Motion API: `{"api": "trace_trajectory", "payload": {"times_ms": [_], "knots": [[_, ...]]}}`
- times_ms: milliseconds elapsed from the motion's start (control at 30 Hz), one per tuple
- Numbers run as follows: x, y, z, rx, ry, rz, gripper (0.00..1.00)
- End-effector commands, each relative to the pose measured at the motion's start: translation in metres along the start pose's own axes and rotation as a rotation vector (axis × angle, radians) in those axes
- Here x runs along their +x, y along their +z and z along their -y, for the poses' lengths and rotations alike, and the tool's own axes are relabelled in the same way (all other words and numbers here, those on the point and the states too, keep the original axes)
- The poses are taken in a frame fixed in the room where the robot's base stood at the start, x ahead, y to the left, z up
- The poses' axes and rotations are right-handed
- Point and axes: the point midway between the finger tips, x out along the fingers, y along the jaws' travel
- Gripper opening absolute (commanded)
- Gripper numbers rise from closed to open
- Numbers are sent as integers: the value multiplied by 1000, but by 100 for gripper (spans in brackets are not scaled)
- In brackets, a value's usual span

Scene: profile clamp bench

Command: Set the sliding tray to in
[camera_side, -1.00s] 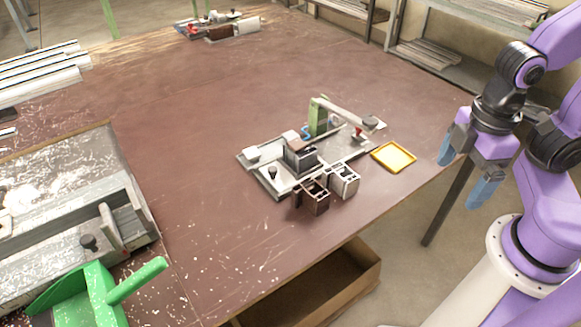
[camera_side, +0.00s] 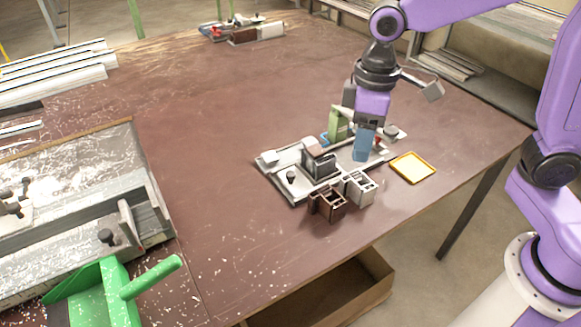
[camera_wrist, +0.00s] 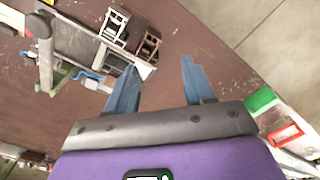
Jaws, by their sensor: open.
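The clamp fixture, a grey base plate (camera_side: 272,172), lies on the brown bench. It carries a dark block (camera_side: 321,163), a green post (camera_side: 338,124) and a pale section with a black knob (camera_side: 291,177) at its left front. I cannot tell for sure which part is the sliding tray, nor its position. My gripper (camera_side: 361,158) points down above the fixture's right part, hiding some of it. In the wrist view my gripper (camera_wrist: 160,66) is open and empty, its blue fingers apart, with the fixture (camera_wrist: 74,40) at upper left.
A white box (camera_side: 360,188) and a brown box (camera_side: 328,204) stand at the fixture's front edge. A yellow tray (camera_side: 413,167) lies to its right. An open brown drawer or box (camera_side: 340,290) is below the bench edge.

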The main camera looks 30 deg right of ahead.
Motion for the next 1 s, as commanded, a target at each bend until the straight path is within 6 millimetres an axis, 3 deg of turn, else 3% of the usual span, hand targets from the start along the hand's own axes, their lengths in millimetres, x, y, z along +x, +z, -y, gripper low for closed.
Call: {"api": "trace_trajectory", "payload": {"times_ms": [33,200,500,833,1000], "knots": [[1,-18,-6,28,-1,2,53],[4,-67,-30,114,-6,5,53],[14,-133,-77,256,-16,6,53],[23,-152,-97,310,-20,6,53],[42,-151,-96,309,-20,9,53]]}}
